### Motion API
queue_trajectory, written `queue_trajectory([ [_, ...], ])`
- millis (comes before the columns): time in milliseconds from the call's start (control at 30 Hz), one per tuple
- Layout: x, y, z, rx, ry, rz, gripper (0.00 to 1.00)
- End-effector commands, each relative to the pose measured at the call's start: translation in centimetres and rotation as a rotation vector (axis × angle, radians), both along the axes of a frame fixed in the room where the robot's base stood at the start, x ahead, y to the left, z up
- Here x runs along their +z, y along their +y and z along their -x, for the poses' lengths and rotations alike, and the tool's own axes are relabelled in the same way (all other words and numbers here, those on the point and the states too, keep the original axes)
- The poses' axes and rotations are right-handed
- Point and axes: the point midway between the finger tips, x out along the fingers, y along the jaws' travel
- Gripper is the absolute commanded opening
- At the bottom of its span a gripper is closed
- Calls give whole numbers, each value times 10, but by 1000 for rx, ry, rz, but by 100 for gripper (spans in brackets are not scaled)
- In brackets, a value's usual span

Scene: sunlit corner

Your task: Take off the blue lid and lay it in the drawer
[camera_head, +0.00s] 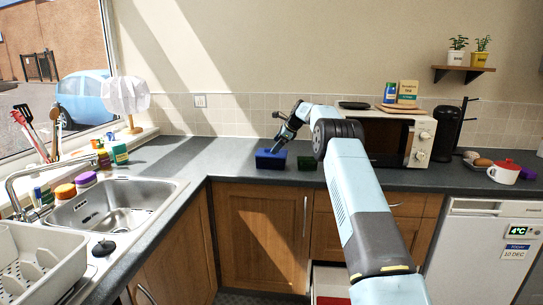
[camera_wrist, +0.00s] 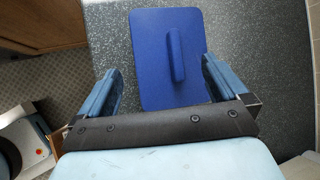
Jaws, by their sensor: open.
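The blue lid (camera_wrist: 150,62) is a flat rectangle with a raised bar handle (camera_wrist: 176,55). It lies over the counter in the wrist view. In the head view it is the top of a dark blue box (camera_head: 271,160) on the counter near the corner. My gripper (camera_head: 277,147) is just above this box. In the wrist view my gripper (camera_wrist: 161,68) has its fingers apart, one on each side of the lid, and nothing is held. An open drawer (camera_head: 331,280) shows low down, partly behind my arm, with something red inside.
A dark green block (camera_head: 307,162) stands just right of the blue box. A microwave (camera_head: 420,143) stands farther right, partly behind my arm. The sink (camera_head: 119,208) is at left. Counter left of the box is clear.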

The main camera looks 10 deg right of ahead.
Motion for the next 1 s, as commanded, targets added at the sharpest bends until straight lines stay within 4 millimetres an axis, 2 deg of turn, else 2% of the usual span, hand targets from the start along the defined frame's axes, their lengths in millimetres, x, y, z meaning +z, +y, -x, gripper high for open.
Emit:
queue_trajectory([
  [167,-11,4,-3,2,2,0,100],
  [467,-43,18,-16,1,1,0,100],
  [733,-45,21,-17,1,0,0,100],
  [1000,-46,21,-17,2,1,0,75],
])
